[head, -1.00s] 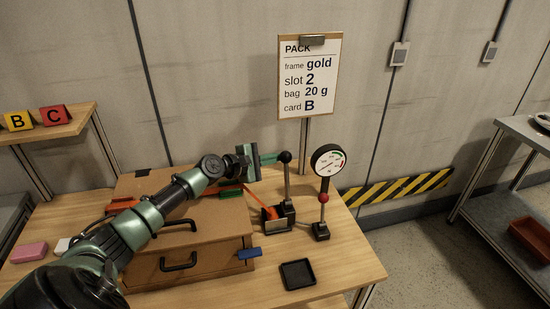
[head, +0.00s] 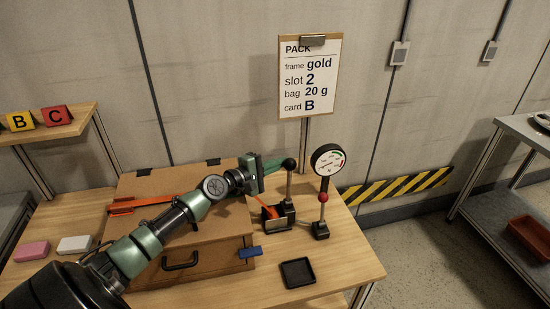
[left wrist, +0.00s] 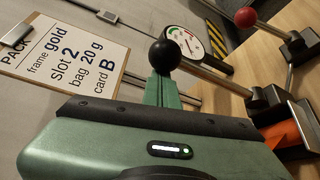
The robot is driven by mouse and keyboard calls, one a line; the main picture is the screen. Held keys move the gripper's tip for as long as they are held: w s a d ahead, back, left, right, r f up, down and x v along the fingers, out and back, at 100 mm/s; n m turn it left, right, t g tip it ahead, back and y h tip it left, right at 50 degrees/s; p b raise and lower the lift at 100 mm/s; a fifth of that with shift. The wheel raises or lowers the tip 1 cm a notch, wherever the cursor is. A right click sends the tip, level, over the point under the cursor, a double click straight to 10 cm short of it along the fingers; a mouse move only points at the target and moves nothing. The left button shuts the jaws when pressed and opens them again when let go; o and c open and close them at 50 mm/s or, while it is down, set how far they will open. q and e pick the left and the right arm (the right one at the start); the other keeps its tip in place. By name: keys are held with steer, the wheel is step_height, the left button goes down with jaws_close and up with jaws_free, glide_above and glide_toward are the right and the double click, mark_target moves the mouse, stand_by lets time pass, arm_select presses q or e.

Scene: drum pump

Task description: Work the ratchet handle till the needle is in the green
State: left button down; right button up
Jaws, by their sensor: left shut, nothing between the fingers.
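The ratchet handle is a steel rod (head: 289,187) with a black ball knob (head: 290,163), standing nearly upright on a dark base (head: 277,217). The knob (left wrist: 165,55) is large in the left wrist view. My left gripper (head: 277,166) is shut and empty, its green fingertips (left wrist: 163,90) at the knob's left side, touching or nearly so. The round gauge (head: 328,160) stands just right of the handle, with green and red marks at its right. Its dial (left wrist: 184,42) is partly behind the knob in the wrist view; the needle is too small to read surely. My right gripper is out of view.
An orange strap (head: 262,207) runs at the ratchet base. A brown case (head: 200,230) lies under my left arm. A black tray (head: 297,273) and a blue piece (head: 250,253) lie in front. A sign board (head: 310,75) stands behind.

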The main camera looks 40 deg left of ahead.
arm_select(q)
steer(key=shift+m+t, duration=0.3)
steer(key=shift+m, duration=0.3)
steer(key=s+d, duration=0.3)
steer(key=shift+d+f, duration=0.1)
steer(key=shift+d, duration=0.15)
steer(key=shift+s+d+f, duration=0.2)
steer(key=shift+s+d, duration=0.4)
steer(key=shift+d, duration=0.15)
steer(key=b, duration=0.2)
glide_toward(289, 171)
steer(key=shift+s+d+f, duration=0.25)
steer(key=shift+s+d, duration=0.35)
steer(key=shift+s, duration=0.15)
